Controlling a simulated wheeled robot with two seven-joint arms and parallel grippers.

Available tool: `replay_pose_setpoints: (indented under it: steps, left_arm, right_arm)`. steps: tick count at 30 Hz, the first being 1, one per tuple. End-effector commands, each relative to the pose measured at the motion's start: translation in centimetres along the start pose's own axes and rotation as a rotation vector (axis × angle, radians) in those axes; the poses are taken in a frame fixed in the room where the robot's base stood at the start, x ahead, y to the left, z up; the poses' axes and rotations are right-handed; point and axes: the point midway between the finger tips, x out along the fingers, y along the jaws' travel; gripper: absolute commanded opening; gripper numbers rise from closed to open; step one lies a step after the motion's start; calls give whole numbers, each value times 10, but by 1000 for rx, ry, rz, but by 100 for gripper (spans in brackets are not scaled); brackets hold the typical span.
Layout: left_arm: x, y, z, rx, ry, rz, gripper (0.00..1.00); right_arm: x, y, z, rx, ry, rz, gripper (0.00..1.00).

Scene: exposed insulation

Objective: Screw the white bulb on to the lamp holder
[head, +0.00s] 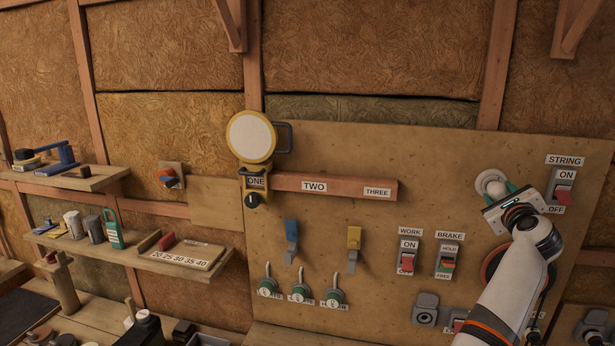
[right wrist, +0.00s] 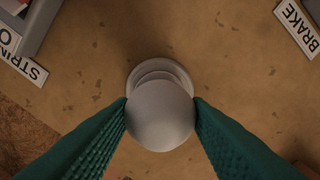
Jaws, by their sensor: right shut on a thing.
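The white bulb (right wrist: 160,116) is between the green ridged fingers of my right gripper (right wrist: 161,104) in the right wrist view, one finger on each side. Behind it shows the round pale rim of the lamp holder (right wrist: 161,66), fixed to the board. The bulb lines up closely with the holder and covers most of it; whether the threads engage is hidden. In the head view my right gripper (head: 498,190) reaches to the board's upper right, at the lamp holder (head: 491,177). My left gripper is not in view.
The wooden board (head: 440,155) carries a STRING switch (head: 563,195) close right of the gripper, WORK (head: 407,262) and BRAKE (head: 447,262) switches below, and a yellow round lamp-like device (head: 251,137) at left. Shelves with small items (head: 130,255) stand at far left.

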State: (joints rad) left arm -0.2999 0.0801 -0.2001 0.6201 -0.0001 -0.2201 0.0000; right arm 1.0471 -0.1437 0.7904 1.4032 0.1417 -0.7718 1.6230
Motion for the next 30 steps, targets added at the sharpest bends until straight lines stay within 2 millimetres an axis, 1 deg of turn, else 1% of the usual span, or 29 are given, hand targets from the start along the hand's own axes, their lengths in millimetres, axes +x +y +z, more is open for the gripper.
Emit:
replay_pose_setpoints:
  steps: [1, 18, 30]
  left_arm:
    - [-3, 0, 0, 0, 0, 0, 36]
    - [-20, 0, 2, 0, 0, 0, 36]
    - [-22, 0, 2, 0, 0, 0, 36]
  right_arm:
    - [0, 3, -3, 12, 3, 4, 36]
    - [0, 2, -3, 140, 3, 3, 36]
    - [0, 2, -1, 164, 2, 4, 36]
